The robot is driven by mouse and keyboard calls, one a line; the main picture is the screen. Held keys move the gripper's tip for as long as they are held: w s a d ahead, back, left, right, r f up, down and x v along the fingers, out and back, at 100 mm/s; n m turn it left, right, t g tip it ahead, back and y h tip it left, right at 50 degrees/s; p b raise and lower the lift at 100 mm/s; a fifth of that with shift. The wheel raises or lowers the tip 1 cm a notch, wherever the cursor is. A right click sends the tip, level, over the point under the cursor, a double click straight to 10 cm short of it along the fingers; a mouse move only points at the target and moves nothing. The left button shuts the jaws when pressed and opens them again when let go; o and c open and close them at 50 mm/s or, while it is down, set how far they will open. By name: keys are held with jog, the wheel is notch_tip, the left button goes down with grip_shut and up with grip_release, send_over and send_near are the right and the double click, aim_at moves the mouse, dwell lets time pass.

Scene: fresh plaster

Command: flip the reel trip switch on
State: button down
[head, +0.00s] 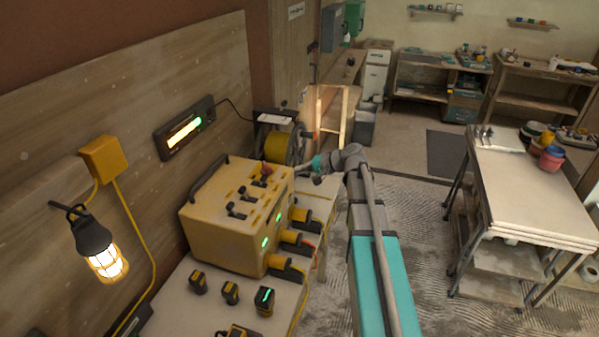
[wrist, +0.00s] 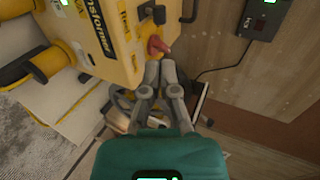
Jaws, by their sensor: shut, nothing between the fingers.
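A yellow transformer box (head: 222,228) stands on the bench at the left, with a row of black levers (head: 238,208) and a red-capped switch (head: 266,170) at its far end. The wrist view shows the box (wrist: 112,35) and the red switch (wrist: 159,46) close up. No label naming the reel trip is readable. A cable reel (head: 276,149) stands behind the box. My gripper (head: 301,171) is beside the box's far end, near the reel. In the wrist view, my gripper (wrist: 160,72) is shut and empty, its tips just below the red switch; contact cannot be told.
A lit wall panel (head: 184,133) and a caged lamp (head: 106,262) are on the left wall. Small battery packs (head: 230,291) lie on the near bench. A work table (head: 535,195) stands at the right. Open floor lies between.

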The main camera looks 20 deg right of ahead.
aim_at(266, 177)
jog(key=b+x, duration=0.5)
jog(key=x, duration=0.6)
jog(key=shift+w+a+f, duration=0.15)
jog(key=shift+a+f, duration=0.1)
jog(key=shift+a, duration=0.2)
